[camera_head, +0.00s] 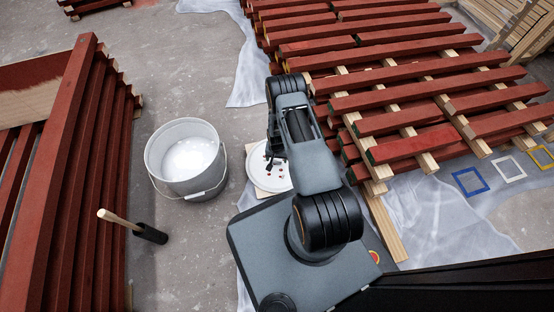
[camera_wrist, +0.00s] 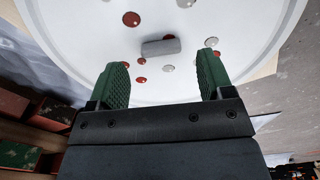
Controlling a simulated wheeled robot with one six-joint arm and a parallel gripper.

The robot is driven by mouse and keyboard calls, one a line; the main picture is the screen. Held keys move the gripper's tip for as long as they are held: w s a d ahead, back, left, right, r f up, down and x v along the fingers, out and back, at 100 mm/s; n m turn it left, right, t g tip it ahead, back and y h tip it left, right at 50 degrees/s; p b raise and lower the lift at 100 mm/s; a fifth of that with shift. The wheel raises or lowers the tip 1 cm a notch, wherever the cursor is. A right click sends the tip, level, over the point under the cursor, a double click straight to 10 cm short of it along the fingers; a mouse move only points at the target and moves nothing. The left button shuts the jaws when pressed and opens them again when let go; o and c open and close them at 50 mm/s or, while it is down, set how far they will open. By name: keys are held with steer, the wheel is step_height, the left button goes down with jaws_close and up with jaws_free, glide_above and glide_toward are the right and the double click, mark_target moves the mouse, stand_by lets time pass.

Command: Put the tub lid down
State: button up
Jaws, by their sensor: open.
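The tub lid (camera_head: 258,178) is a white disc with red and pale spots. It lies flat on a light tan board (camera_head: 262,193) beside the tub, partly hidden by my arm. In the wrist view the lid (camera_wrist: 80,40) fills the upper part, with a small grey grip block (camera_wrist: 160,47) at its middle. My gripper (camera_wrist: 163,61) is open over the lid. Its green fingers stand apart on either side of the block, with clear gaps, and hold nothing. In the head view my gripper (camera_head: 274,163) is at the lid, its fingers small and dark.
The open white tub (camera_head: 158,178) stands left of the lid, pale inside. A dark block with a wooden handle (camera_head: 148,232) is nearer. Red battens (camera_head: 75,170) stack at left; more battens (camera_head: 420,100) lie on bearers at right. Blue (camera_head: 470,181), white and yellow frames lie on sheeting.

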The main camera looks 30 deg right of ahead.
step_height(320, 180, up, 8)
steer(key=r+p, duration=0.1)
steer(key=p, duration=0.2)
step_height(320, 180, up, 12)
steer(key=n, duration=0.1)
glide_above(277, 161)
steer(key=w+a, duration=0.2)
steer(key=w, duration=0.1)
step_height(277, 161, up, 16)
steer(key=s+a+n+t, duration=0.1)
steer(key=s+a+n, duration=0.1)
steer(key=s+a, duration=0.1)
steer(key=s+a+r+n, duration=0.2)
steer(key=s+r, duration=0.5)
steer(key=s, duration=0.1)
steer(key=s+a+r+n+t, duration=0.1)
steer(key=s+a+r, duration=0.1)
steer(key=s+r, duration=0.6)
steer(key=shift+a+r+n+t, duration=0.2)
steer(key=shift+a+n+t, duration=0.1)
steer(key=shift+n, duration=0.1)
